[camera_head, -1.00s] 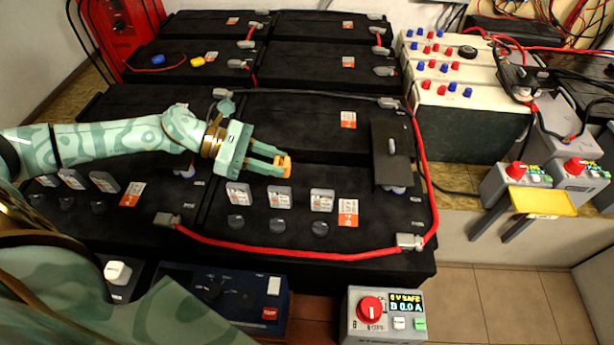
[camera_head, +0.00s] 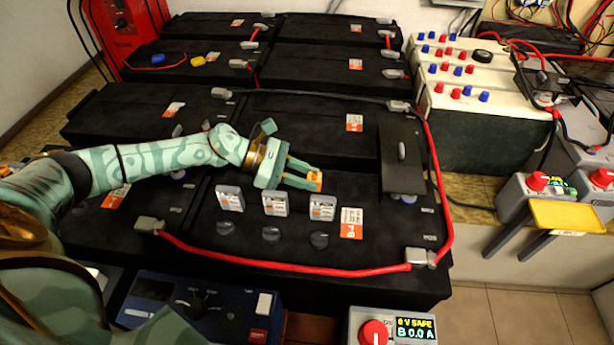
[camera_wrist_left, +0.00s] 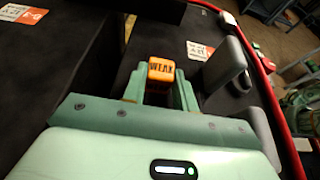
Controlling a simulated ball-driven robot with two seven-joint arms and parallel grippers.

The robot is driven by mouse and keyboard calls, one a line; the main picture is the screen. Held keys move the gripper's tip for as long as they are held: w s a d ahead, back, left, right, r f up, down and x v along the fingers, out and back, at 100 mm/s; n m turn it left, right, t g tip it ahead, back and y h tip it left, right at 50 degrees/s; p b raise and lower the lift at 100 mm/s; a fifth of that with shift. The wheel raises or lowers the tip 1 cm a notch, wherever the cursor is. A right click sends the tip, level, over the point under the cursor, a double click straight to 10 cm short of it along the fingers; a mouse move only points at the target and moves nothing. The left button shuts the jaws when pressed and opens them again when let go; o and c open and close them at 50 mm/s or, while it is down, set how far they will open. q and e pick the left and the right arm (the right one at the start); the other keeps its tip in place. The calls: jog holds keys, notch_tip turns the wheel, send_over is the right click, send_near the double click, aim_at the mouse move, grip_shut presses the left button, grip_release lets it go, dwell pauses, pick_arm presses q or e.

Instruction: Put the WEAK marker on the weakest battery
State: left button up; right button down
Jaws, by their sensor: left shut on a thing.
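The orange WEAK marker (camera_head: 315,181) is between the fingertips of my left gripper (camera_head: 304,180). My left gripper is shut on it and holds it over the right front battery (camera_head: 380,245), behind the rightmost upright gauge card. In the left wrist view the marker (camera_wrist_left: 161,70) shows its word WEAK between the two green fingers. The right front battery has an orange-white label (camera_head: 351,222), several dark caps and grey upright cards (camera_head: 275,204). Another black battery (camera_head: 300,125) lies behind it. The card readings are too small to read. My right gripper is not in view.
A red cable (camera_head: 290,266) runs along the front battery's edge and up its right side. A black plate with a handle (camera_head: 402,165) stands at the right. A yellow tray (camera_head: 566,217) is far right.

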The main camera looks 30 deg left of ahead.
pick_arm(q)
jog(key=shift+r, duration=0.15)
jog(key=o, duration=0.9)
jog(key=shift+f, duration=0.2)
jog(key=shift+o, duration=0.2)
jog(key=shift+r, duration=0.4)
jog(key=p+v, duration=0.2)
jog(key=v, duration=0.9)
jog(key=shift+s+a, duration=0.1)
jog(key=shift+a, duration=0.05)
jog(key=shift+s+a+r, duration=0.1)
jog(key=shift+a, duration=0.2)
